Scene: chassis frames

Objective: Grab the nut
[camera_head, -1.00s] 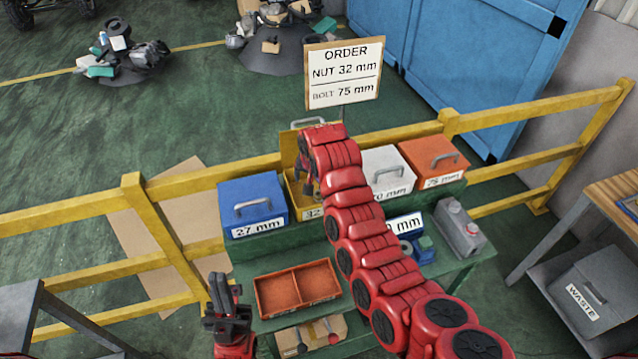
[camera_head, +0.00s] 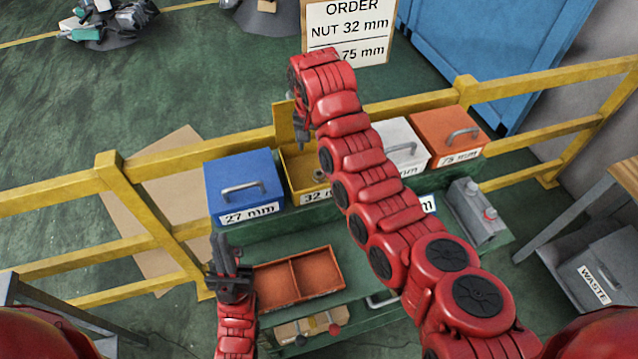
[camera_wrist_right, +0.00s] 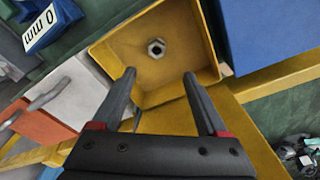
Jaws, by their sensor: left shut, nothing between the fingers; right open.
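The nut (camera_wrist_right: 156,48) is a metal hex ring lying on the floor of the open yellow box (camera_wrist_right: 120,48). In the head view the nut (camera_head: 319,177) shows inside the yellow box (camera_head: 291,174), labelled 32, partly behind my arm. My right gripper (camera_wrist_right: 159,77) is open and empty above the box, its two fingers pointing toward the nut with a gap from it. In the head view the right gripper (camera_head: 301,133) is small and partly hidden by its wrist. My left gripper (camera_head: 230,252) is shut and empty, beside the orange two-part tray (camera_head: 299,278).
A blue 27 mm box (camera_head: 243,181) stands left of the yellow one. A white box (camera_head: 404,146) and an orange 75 mm box (camera_head: 447,134) stand right. A yellow railing (camera_head: 400,107) runs behind. An order sign (camera_head: 345,25) reads nut 32 mm, bolt 75 mm.

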